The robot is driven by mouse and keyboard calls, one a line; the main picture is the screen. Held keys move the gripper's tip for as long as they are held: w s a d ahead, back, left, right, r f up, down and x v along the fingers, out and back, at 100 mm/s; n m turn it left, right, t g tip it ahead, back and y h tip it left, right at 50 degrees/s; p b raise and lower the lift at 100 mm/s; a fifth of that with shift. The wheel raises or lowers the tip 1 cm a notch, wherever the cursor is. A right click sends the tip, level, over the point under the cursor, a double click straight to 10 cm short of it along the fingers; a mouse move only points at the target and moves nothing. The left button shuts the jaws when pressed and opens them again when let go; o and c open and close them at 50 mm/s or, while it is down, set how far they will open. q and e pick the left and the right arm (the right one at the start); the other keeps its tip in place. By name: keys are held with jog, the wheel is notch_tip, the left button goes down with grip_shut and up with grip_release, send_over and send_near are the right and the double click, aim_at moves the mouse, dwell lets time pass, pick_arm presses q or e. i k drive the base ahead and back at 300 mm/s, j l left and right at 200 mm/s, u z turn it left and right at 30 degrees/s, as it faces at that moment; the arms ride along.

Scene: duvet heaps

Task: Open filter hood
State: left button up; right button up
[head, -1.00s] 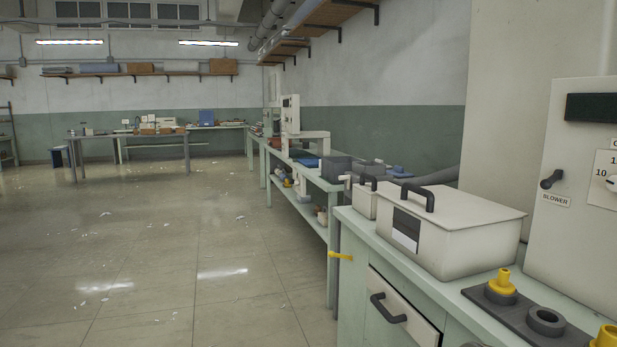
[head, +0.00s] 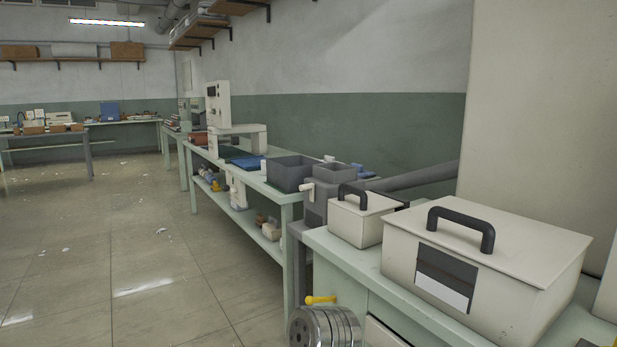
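A large cream box (head: 470,265) with a flat lid and a black arched handle (head: 461,226) stands on the pale green bench at the right. Its lid looks closed. A dark and white panel (head: 445,278) is on its front. A smaller cream box (head: 357,222) with a black handle stands just behind it to the left, also closed. I cannot tell which box is the filter hood. Neither of my grippers shows in the head view. A ridged silver metal part shows at the bottom edge, apart from both boxes.
The bench edge (head: 366,292) runs in front of the boxes, with a yellow lever (head: 320,299) below it. A grey pipe (head: 418,177) runs behind. Grey bins (head: 289,172) stand on a farther bench. The floor (head: 140,260) at left is clear apart from scraps.

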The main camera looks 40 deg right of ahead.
aim_at(355, 218)
jog(key=i+j, duration=0.1)
jog(key=i, duration=2.35)
jog(key=i+z, duration=0.1)
jog(key=z, duration=0.85)
jog(key=i+z, duration=0.15)
jog(key=z, duration=0.3)
jog(key=j+z, duration=0.15)
jog(key=z, duration=0.3)
jog(key=i+j+z, duration=0.1)
jog(key=z, duration=0.35)
